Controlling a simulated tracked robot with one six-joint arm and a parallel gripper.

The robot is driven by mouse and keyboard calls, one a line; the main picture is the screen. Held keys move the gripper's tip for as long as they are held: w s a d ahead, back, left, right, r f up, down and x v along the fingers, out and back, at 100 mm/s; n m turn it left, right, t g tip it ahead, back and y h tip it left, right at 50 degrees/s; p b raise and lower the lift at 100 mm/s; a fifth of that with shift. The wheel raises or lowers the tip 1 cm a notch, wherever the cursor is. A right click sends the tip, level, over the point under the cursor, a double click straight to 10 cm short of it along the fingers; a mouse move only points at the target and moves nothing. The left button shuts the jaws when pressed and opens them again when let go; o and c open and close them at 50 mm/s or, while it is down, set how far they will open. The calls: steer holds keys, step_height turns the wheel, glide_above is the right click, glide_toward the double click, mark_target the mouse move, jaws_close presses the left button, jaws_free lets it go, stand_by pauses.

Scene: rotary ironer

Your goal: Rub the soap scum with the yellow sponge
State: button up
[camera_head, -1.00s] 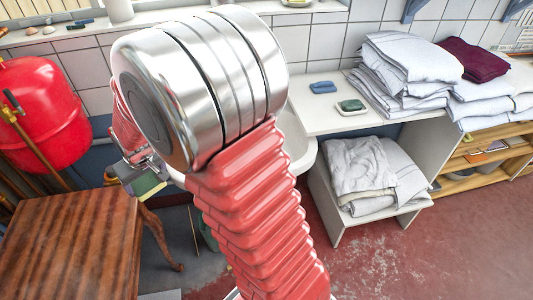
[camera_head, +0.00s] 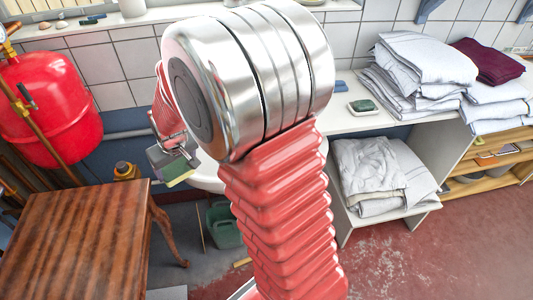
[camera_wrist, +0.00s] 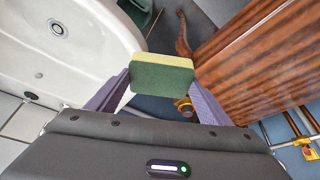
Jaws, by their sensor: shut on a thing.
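My gripper (camera_wrist: 157,88) is shut on the sponge (camera_wrist: 163,75), which has a yellow layer and a dark green scrubbing face. The sponge is held between the two purple fingers and shows no contact with any surface in the wrist view. In the head view the sponge (camera_head: 180,172) hangs at the left edge of the white sink, partly hidden by the gripper. The sink (camera_wrist: 90,60) lies to the left of the sponge in the wrist view, with its drain at the upper left. I cannot make out soap scum; my arm hides most of the sink in the head view.
A wooden table (camera_head: 75,240) stands close by at the left, with a red tank (camera_head: 50,105) behind it. A white counter (camera_head: 335,118) at the right holds a green soap in a dish (camera_head: 363,106) and folded linen (camera_head: 425,60).

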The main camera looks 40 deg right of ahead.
steer(key=s+d+m, duration=0.1)
steer(key=s+d, duration=0.4)
steer(key=d, duration=0.3)
steer(key=s+d, duration=0.5)
steer(key=d, duration=0.3)
steer(key=s+d+m+h, duration=0.1)
steer(key=s+d, duration=0.3)
steer(key=d, duration=0.4)
steer(key=shift+s+d+r+m, duration=0.2)
steer(key=shift+s+r+m, duration=0.1)
steer(key=shift+s+r, duration=0.15)
steer(key=shift+f, duration=0.1)
